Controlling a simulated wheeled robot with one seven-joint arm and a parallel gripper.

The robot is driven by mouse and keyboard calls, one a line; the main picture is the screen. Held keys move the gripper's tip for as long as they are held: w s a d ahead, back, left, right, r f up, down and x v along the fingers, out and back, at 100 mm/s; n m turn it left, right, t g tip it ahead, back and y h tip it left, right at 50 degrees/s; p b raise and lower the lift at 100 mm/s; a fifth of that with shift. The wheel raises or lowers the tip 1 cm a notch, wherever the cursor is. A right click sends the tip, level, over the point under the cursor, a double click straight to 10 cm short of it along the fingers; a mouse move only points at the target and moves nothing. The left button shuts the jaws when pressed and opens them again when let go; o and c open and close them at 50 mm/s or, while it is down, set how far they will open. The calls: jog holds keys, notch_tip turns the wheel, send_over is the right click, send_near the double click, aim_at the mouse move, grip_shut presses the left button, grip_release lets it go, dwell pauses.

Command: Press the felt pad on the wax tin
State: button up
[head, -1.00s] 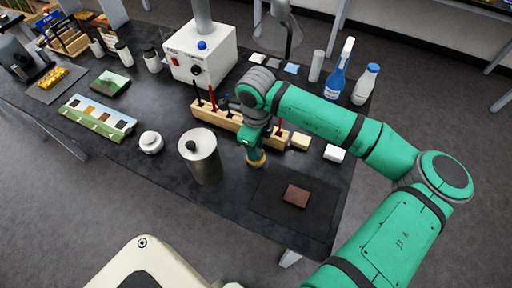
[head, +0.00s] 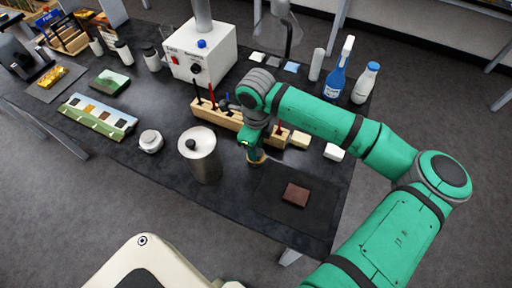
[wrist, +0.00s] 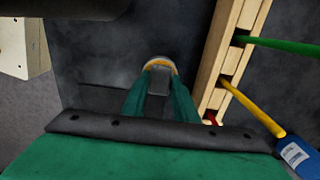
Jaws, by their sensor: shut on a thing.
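My gripper (head: 256,153) points down over the black table, just right of the wooden tool rack. In the wrist view its green fingers (wrist: 158,88) are shut on a small grey piece, apparently the felt pad (wrist: 158,80). A round thing with a yellow-gold rim, apparently the wax tin (wrist: 160,60), lies right at the fingertips. In the head view only a bit of the tin (head: 258,161) shows beneath the gripper. The fingers hide most of it, and I cannot tell whether pad and tin touch.
The wooden rack (head: 222,117) with upright tools stands close beside the gripper. A metal canister (head: 204,160) stands to the left. A brown block (head: 296,194) lies on a dark mat (head: 270,205) in front. Pale blocks (head: 334,152) and a blue spray bottle (head: 337,78) are on the right.

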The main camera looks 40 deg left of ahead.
dwell(0.4)
jog(key=shift+r, duration=3.55)
